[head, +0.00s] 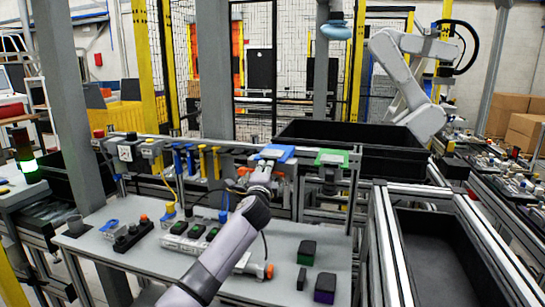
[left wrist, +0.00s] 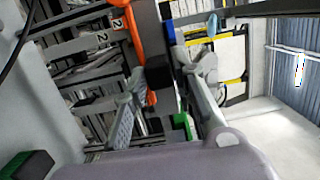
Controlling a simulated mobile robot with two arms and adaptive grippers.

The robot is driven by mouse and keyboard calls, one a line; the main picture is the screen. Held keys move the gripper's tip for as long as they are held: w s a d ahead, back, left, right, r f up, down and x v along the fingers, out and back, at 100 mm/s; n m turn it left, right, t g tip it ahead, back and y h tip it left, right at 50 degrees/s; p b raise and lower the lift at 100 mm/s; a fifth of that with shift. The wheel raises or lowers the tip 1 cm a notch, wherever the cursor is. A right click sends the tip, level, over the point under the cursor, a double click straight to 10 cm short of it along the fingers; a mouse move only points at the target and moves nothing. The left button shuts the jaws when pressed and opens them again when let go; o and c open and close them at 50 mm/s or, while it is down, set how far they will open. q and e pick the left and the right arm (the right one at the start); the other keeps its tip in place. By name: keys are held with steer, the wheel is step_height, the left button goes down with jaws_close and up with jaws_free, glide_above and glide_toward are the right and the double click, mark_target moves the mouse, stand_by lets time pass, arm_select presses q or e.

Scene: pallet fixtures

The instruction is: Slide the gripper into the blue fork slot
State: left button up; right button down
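The blue fork slot (head: 277,152) is a blue plate on the rail at the back of the workbench, with a green one (head: 332,157) to its right. My left gripper (head: 262,171) is just below and in front of the blue plate in the head view, pointing up toward it. I cannot tell whether the fingers touch the slot. My right gripper is not in view.
The grey workbench (head: 125,262) carries a power strip with black and green blocks (head: 196,233), a dark green-topped block (head: 307,252) and a purple one (head: 325,288). Yellow and blue tools hang along the rail (head: 203,160). A black bin (head: 440,250) stands at right.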

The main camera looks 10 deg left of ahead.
arm_select(q)
steer(key=o, duration=0.4)
steer(key=shift+s, duration=0.1)
steer(key=shift+o, duration=0.2)
steer(key=shift+f, duration=0.25)
steer(key=s+d, duration=0.1)
steer(key=s, duration=1)
steer(key=shift+s+d, duration=0.35)
steer(key=shift+s, duration=0.05)
steer(key=shift+f, duration=0.1)
